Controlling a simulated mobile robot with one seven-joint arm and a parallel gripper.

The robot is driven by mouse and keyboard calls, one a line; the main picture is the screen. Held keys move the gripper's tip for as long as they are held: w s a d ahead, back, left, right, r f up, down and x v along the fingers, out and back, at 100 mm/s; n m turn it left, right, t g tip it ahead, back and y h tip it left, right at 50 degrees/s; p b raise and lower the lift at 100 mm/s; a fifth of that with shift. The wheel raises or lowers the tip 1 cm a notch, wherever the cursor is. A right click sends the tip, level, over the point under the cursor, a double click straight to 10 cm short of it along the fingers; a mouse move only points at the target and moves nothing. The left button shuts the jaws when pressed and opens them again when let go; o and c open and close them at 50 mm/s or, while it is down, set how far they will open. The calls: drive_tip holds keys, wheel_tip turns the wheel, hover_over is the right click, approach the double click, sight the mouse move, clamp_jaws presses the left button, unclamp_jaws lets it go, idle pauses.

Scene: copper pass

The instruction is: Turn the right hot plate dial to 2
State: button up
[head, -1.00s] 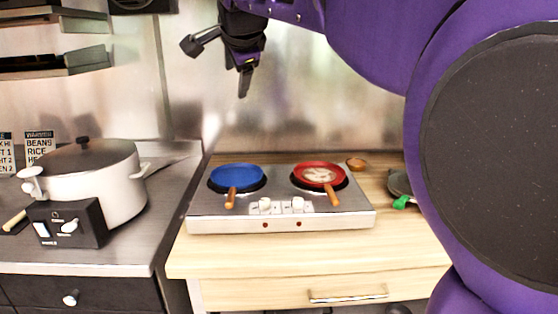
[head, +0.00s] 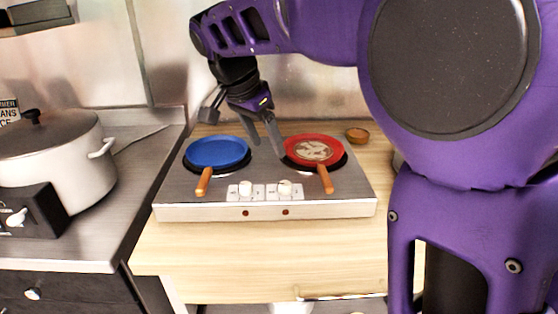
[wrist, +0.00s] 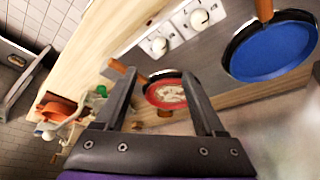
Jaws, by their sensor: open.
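The silver hot plate (head: 170,212) stands on the wooden counter with two white dials on its front part. The right dial (head: 284,188) is below and left of the red pan; it also shows in the wrist view (wrist: 158,46). The left dial (head: 245,188) shows in the wrist view (wrist: 199,18) too. The dials' settings are too small to read. My gripper (head: 267,143) is open and empty, above the rear of the hot plate between the pans, apart from both dials. Its two fingers (wrist: 158,76) frame the red pan in the wrist view.
A blue pan (head: 218,152) sits on the left burner, and a red pan (head: 312,149) with food sits on the right one. Their wooden handles point forward beside the dials. A small brown bowl (head: 357,135) is behind right. A white pot (head: 62,162) stands left.

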sight(284, 184)
drive_tip(key=b+x, duration=0.1)
drive_tip(key=x, duration=1.3)
drive_tip(key=shift+w+f+b, duration=0.1)
drive_tip(key=shift+b, duration=0.3)
clamp_jaws()
